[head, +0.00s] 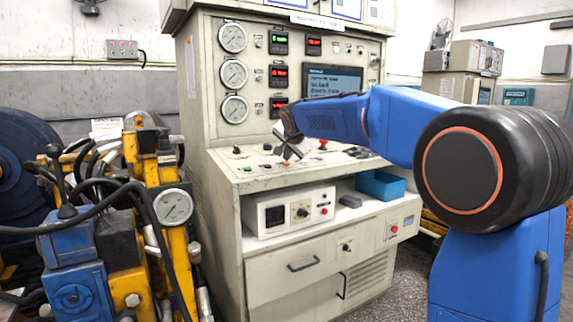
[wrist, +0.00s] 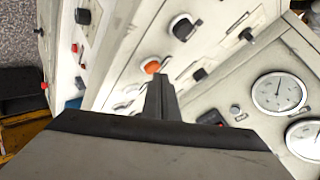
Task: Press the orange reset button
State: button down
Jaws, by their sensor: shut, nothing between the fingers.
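The orange button (wrist: 152,66) is round and sits on the pale sloped control panel (wrist: 135,45) in the wrist view. My gripper (wrist: 161,80) is shut and empty, its fingertips just below the button in that picture. A gap seems to remain, but I cannot tell how large. In the head view my gripper (head: 287,153) points down over the left-middle of the console (head: 250,175).
A black knob (wrist: 185,26) lies beyond the button. Round gauges (wrist: 279,92) are on the upright panel at right. In the head view a red button (head: 323,144) stands right of my gripper. A white instrument box (head: 290,212) and blue bin (head: 381,186) sit below the console.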

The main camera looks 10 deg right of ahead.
jog(key=shift+s+r, duration=0.1)
jog(key=shift+r, duration=0.4)
jog(key=r, duration=0.5)
jog(key=shift+s+d, duration=0.15)
jog(key=shift+s, duration=0.2)
dwell(0.5)
jog(key=s+d+f+n+g, duration=0.2)
jog(key=s+f, duration=0.9)
jog(key=s, duration=0.7)
jog(key=s+d+f+n+g, duration=0.2)
jog(key=s+f+n, duration=0.3)
jog(key=s+f, duration=0.5)
jog(key=s+d+f+n+g, duration=0.2)
jog(key=s+f, duration=0.9)
jog(key=s, duration=1.6)
jog(key=shift+d+f+n+y, duration=0.3)
jog(key=shift+d+n, duration=0.25)
jog(key=shift+n, duration=0.25)
